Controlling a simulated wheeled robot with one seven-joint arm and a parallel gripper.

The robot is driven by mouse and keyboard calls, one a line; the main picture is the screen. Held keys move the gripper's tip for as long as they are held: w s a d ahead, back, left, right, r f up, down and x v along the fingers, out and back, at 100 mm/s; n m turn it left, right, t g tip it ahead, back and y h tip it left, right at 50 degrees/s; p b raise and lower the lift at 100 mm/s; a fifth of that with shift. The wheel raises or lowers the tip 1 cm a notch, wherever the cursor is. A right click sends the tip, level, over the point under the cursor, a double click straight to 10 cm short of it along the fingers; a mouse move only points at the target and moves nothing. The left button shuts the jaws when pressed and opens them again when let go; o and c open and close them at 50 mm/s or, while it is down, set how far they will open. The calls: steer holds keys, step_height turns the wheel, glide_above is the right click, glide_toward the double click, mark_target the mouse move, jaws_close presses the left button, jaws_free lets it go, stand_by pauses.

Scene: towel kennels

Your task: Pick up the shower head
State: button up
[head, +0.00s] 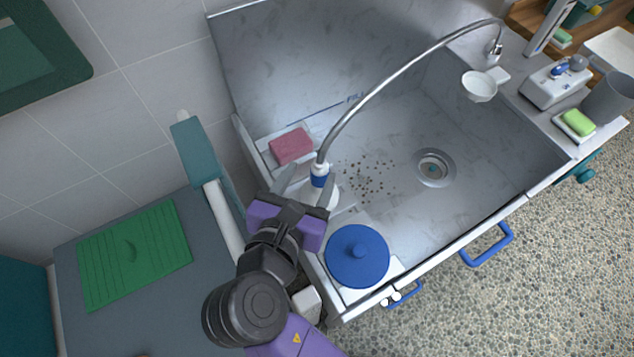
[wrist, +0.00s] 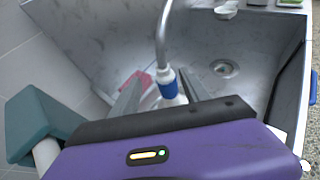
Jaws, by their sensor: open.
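The shower head has a blue and white neck (head: 319,178) on the end of a curved grey metal hose (head: 400,72). It is at the left end of the steel tub, and its wider white part is partly hidden behind my gripper. My gripper (head: 311,175) is open, with one finger on each side of the neck as seen from above. In the wrist view the blue band (wrist: 168,88) shows between the two grey fingertips (wrist: 162,76). I cannot tell whether either finger touches it.
The steel tub (head: 480,150) has a drain (head: 435,168) and brown specks on its floor. A pink sponge (head: 291,145) lies left of the shower head. A blue lid (head: 357,256) is close on the right. A teal-ended post (head: 195,150) stands left of my gripper.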

mark_target(322, 160)
steer(key=shift+d+p+x, duration=0.2)
steer(key=shift+p+x, duration=0.05)
steer(key=shift+x, duration=1.7)
steer(key=shift+d+p+x, duration=0.2)
steer(key=shift+x, duration=1.7)
steer(key=shift+s+r, duration=0.1)
steer(key=shift+r, duration=0.05)
jaws_close()
steer(key=shift+r, duration=0.1)
